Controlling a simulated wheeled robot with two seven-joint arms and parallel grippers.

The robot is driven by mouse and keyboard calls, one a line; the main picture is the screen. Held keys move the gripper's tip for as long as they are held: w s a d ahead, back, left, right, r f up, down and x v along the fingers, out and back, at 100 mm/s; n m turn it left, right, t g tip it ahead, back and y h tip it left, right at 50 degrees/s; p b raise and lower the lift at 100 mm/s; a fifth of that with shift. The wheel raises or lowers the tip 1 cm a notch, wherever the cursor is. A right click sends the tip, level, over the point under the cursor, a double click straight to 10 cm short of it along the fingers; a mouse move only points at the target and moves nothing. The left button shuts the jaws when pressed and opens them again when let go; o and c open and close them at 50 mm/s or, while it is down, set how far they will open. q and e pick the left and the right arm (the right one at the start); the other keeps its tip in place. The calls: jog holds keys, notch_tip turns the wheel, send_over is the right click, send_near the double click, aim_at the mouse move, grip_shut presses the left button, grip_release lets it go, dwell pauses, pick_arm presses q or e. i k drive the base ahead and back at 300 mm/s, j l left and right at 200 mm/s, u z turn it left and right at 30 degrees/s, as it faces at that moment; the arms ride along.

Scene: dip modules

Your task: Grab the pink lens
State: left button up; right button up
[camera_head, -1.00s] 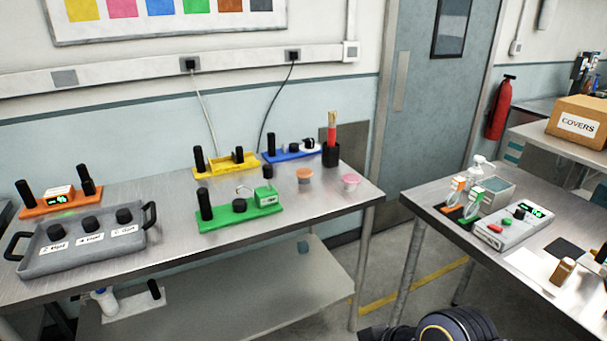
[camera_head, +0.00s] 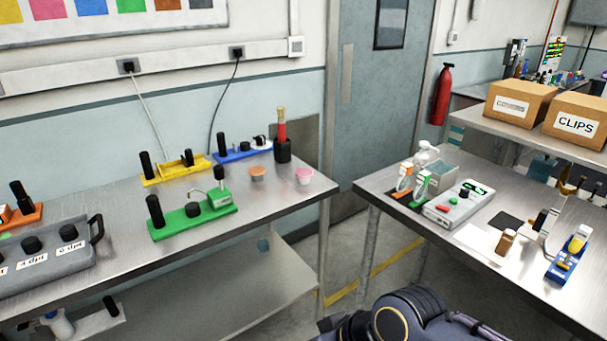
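The pink lens (camera_head: 304,176) is a small pink round piece in or on a pale cup-like holder. It sits on the left metal table (camera_head: 262,212), near that table's right end. An orange one of similar shape (camera_head: 257,173) stands just left of it, and the two are apart. A dark link of my own arm shows at the bottom edge, well below and right of the lens. Neither of my grippers is in view.
A green stand (camera_head: 193,221) is to the left. A floor gap separates this table from the right table (camera_head: 370,190), which carries a grey device (camera_head: 460,205). The table front near the lens is clear.

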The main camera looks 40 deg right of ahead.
aim_at(302, 173)
jog(key=i+l+z, duration=0.15)
jog(key=i+l, duration=1.3)
